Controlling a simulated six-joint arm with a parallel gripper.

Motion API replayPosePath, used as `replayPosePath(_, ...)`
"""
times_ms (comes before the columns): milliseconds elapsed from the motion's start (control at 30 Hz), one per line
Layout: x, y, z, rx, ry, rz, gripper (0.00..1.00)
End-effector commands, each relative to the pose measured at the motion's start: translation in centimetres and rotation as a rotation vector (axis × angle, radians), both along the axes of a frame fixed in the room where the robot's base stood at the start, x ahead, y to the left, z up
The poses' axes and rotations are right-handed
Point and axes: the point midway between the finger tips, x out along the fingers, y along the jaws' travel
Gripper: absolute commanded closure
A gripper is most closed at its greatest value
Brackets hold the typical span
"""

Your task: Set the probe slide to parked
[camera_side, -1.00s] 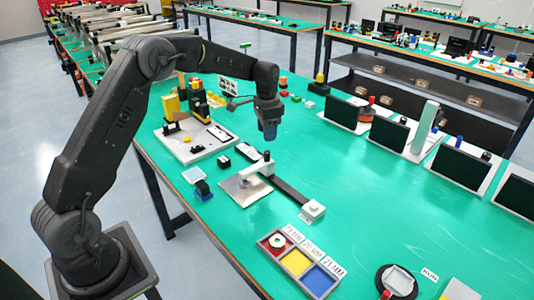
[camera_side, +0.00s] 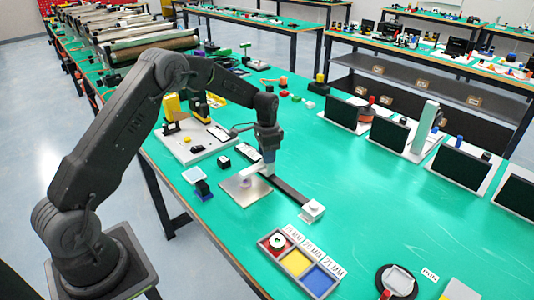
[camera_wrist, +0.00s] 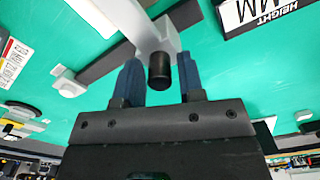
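The probe slide is a pale carriage with an arm (camera_side: 255,171) on a dark rail (camera_side: 288,191), reaching over a grey metal plate (camera_side: 240,191). In the wrist view the pale arm (camera_wrist: 150,35) carries a round black knob (camera_wrist: 159,72). The fingers hide the knob in the side view.
A white block (camera_side: 313,210) sits at the rail's near end. A height display (camera_wrist: 262,14) lies close by. A white board with a yellow-black fixture (camera_side: 196,142) stands to the left. A three-colour tray (camera_side: 298,262) is in front. The table right of the rail is clear.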

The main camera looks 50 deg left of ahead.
Motion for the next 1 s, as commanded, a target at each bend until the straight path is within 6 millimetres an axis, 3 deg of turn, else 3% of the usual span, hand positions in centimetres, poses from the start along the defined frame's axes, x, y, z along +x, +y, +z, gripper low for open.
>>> replayPosePath(367, 0.0, 0.0, 0.1, 0.0, 0.0, 0.0, 1.0)
replayPosePath(667, 0.0, -0.2, 0.1, 0.001, 0.0, -0.001, 1.0)
replayPosePath(767, 0.1, -1.4, 0.1, 0.0, 0.0, -0.005, 1.0)
replayPosePath(1000, 0.0, -8.2, 0.0, -0.001, 0.003, -0.009, 1.0)
